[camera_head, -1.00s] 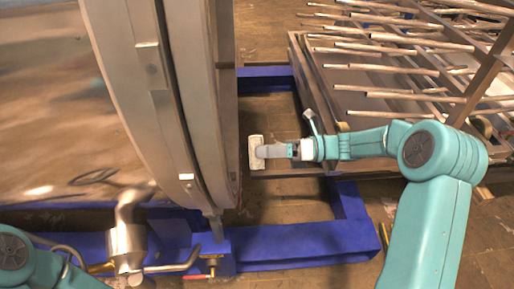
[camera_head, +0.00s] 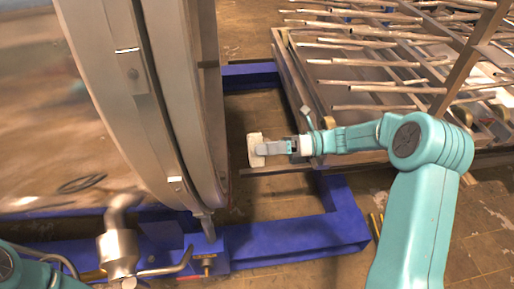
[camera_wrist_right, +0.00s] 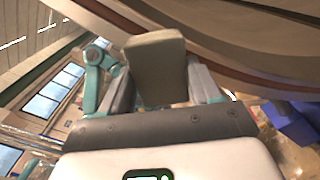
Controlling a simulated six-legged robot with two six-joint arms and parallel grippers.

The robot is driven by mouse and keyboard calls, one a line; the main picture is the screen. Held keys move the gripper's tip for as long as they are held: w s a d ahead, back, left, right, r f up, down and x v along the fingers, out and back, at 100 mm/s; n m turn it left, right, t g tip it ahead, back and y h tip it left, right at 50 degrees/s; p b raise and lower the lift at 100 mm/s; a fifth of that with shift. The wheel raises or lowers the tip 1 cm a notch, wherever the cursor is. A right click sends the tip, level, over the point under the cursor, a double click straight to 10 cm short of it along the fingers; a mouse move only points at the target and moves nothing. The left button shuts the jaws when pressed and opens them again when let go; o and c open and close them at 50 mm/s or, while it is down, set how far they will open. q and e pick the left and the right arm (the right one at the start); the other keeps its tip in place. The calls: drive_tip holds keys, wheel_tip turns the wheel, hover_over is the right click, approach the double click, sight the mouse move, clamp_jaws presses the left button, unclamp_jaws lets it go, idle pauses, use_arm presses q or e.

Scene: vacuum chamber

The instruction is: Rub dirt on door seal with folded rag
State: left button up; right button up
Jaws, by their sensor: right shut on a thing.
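The folded rag (camera_head: 255,150) is a small pale block at the tip of my right gripper (camera_head: 268,149). In the right wrist view the rag (camera_wrist_right: 156,62) sits between the two fingers of the right gripper (camera_wrist_right: 160,85), which is shut on it. The big round chamber door (camera_head: 120,95) and its edge stand left of the rag, with a visible gap in the head view. The seal itself and any dirt on it cannot be made out. The curved metal rim (camera_wrist_right: 240,45) passes behind the rag in the right wrist view. My left gripper is not in view.
A blue floor frame (camera_head: 290,236) runs under and right of the chamber. A rack with several pale rods (camera_head: 380,70) stands at the back right. A metal fitting with pipes (camera_head: 120,245) is at the lower left.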

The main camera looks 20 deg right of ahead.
drive_tip(key=shift+f, duration=0.1)
drive_tip(key=s+a+f+b, duration=0.2)
drive_tip(key=s+f, duration=0.2)
drive_tip(key=f, duration=0.1)
drive_tip(key=b+x, duration=0.1)
drive_tip(key=x, duration=0.5)
drive_tip(key=shift+w, duration=0.2)
drive_tip(key=shift+x, duration=1)
idle(0.4)
